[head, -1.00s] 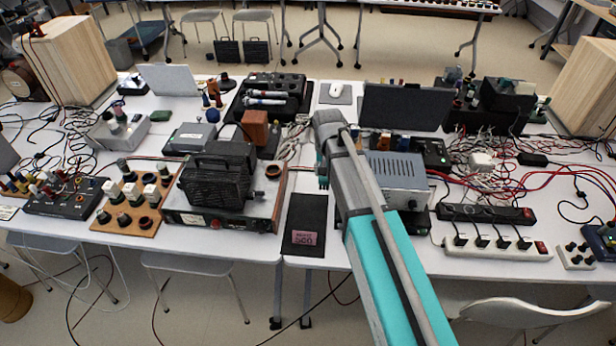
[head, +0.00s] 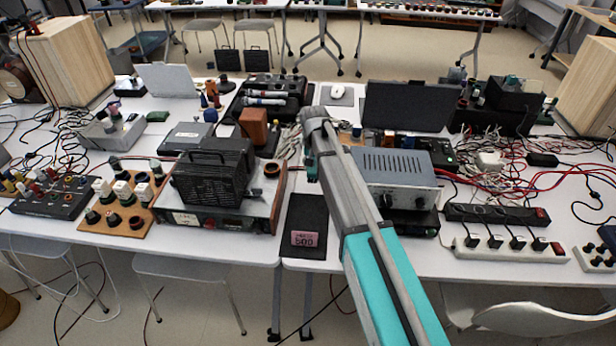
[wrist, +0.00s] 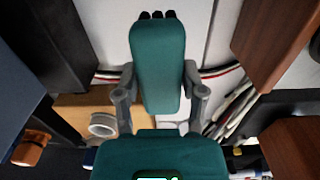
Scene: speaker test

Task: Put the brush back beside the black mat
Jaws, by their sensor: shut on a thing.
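The brush (wrist: 157,65) is a teal block with small dark tips at its far end in the wrist view. My gripper (wrist: 159,98) is shut on it, with one grey finger on each side. In the head view my gripper (head: 311,150) hangs above the table, and the teal brush (head: 311,167) shows just below it, partly hidden by my arm. The black mat (head: 306,212) lies at the table's front edge, below the gripper in the picture. A pink label (head: 304,239) marked 500 is on its front part.
A black cased device on a metal unit (head: 225,222) stands left of the mat. A grey metal box (head: 395,170) stands to its right, partly behind my arm. Loose cables (head: 289,145) lie behind. A narrow strip of white table (head: 308,262) is bare before the mat.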

